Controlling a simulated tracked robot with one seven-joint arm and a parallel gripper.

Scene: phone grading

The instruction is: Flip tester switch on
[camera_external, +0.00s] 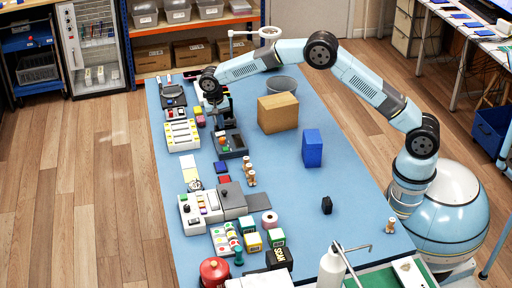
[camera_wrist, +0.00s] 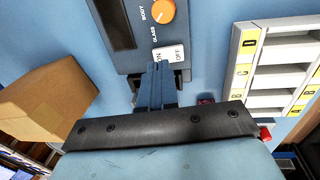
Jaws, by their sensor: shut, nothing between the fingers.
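The tester (camera_wrist: 122,40) is a dark grey box with an orange knob marked BODY and GLASS and a white rocker switch marked ON and OFF. In the wrist view the switch (camera_wrist: 170,54) lies just beyond my fingertips, its ON side partly hidden by them. My gripper (camera_wrist: 158,66) is shut and empty, its tips at or very near the switch; I cannot tell if they touch. In the external view my gripper (camera_external: 217,117) is over the tester (camera_external: 230,144) on the blue table, and the switch is too small to read there.
A white rack with lettered slots (camera_wrist: 242,68) stands right of the tester in the wrist view. A cardboard box (camera_wrist: 45,100) is at left. In the external view a blue box (camera_external: 312,149) stands on the table, with clear surface around it.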

